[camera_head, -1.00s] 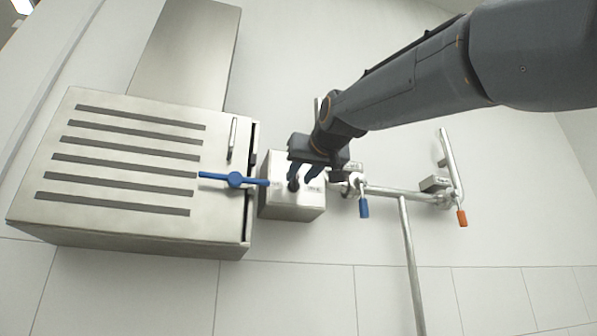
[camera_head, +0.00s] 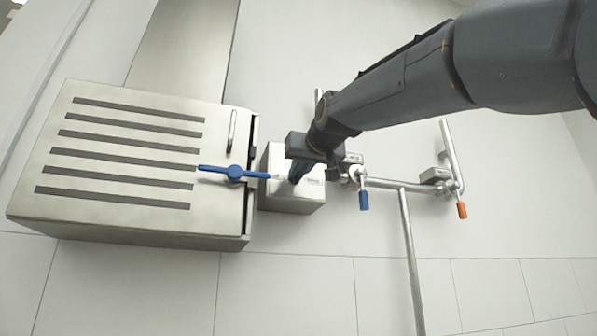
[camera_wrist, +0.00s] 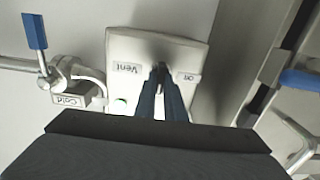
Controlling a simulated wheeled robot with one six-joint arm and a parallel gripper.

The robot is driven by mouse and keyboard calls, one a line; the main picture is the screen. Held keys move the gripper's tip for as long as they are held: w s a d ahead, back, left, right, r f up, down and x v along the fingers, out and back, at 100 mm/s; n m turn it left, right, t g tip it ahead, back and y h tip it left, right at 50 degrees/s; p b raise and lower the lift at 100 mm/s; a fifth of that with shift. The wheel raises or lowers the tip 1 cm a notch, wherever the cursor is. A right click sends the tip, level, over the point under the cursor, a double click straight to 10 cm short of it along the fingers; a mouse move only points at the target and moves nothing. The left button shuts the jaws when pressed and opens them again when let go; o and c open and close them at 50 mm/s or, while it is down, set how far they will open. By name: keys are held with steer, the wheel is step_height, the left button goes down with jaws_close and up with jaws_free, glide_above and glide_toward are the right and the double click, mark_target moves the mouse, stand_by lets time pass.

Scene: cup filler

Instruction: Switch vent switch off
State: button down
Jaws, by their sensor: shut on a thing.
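The vent switch box (camera_head: 290,200) is a pale metal box on the wall, right beside the large slatted cabinet. In the wrist view its face (camera_wrist: 180,52) shows upside-down labels reading "Vent" and "Off", with a green light at its lower left. My gripper (camera_head: 299,174) reaches it from the upper right.
The slatted metal cabinet (camera_head: 130,155) with a blue handle (camera_head: 234,173) stands close on the left. On the right are pipes (camera_head: 405,235) with a blue valve lever (camera_head: 364,200) and an orange one (camera_head: 462,210). The wall below is clear.

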steer(key=shift+n, duration=0.3)
steer(key=n+b, duration=0.2)
steer(key=n, duration=0.3)
steer(key=n+b, duration=0.1)
steer(key=n, duration=0.5)
steer(key=n+b, duration=0.2)
steer(key=n, duration=0.4)
steer(key=shift+a+f+b, duration=0.25)
steer(key=shift+f+b, duration=0.05)
steer(key=shift+b, duration=0.05)
steer(key=c, duration=1.8)
jaws_free()
steer(key=shift+c, duration=0.2)
steer(key=shift+s, duration=0.1)
